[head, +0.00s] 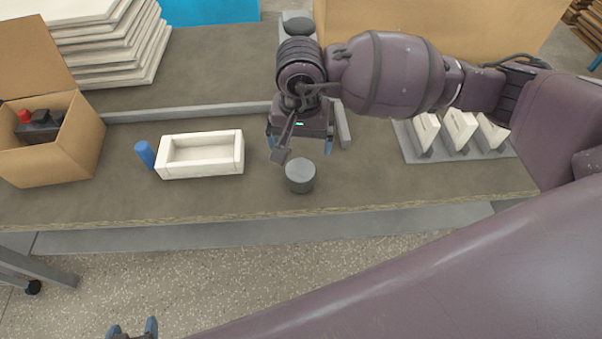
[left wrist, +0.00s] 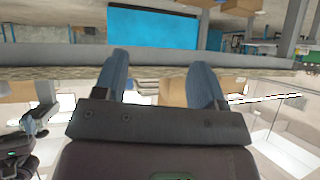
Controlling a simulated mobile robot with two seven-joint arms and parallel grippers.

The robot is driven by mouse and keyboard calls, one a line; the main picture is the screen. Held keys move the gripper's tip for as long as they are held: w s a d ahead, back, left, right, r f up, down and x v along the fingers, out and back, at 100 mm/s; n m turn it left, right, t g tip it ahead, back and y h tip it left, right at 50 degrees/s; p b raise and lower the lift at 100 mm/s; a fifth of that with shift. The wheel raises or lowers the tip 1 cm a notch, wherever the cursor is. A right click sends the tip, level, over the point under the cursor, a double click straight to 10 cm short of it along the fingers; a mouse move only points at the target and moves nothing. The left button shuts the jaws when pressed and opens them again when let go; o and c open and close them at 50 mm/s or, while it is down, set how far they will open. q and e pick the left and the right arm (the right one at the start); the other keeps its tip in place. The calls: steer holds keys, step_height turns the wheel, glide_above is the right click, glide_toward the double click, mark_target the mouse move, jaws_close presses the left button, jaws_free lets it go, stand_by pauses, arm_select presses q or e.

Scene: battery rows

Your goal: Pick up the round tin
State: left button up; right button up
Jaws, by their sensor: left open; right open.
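The round tin (head: 300,177) is a short grey cylinder standing upright near the front edge of the workbench in the head view. My right gripper (head: 299,146) is open and empty, pointing down just behind and above the tin; its blue fingertips are spread wider than the tin and do not appear to touch it. My left gripper (head: 132,329) shows at the bottom edge of the head view, in front of the bench. In the left wrist view its two blue fingers (left wrist: 165,85) are apart with nothing between them.
On the workbench (head: 210,205), left of the tin, are a white tray (head: 200,171), a blue cylinder (head: 145,155) and an open cardboard box (head: 60,158). A grey rack (head: 478,150) with white upright pieces stands at right. White panels (head: 100,45) are stacked behind.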

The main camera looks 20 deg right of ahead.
mark_target(300, 168)
step_height(300, 168, down, 9)
steer(key=shift+f+b, duration=0.15)
steer(key=shift+b, duration=0.4)
steer(key=c, duration=1.3)
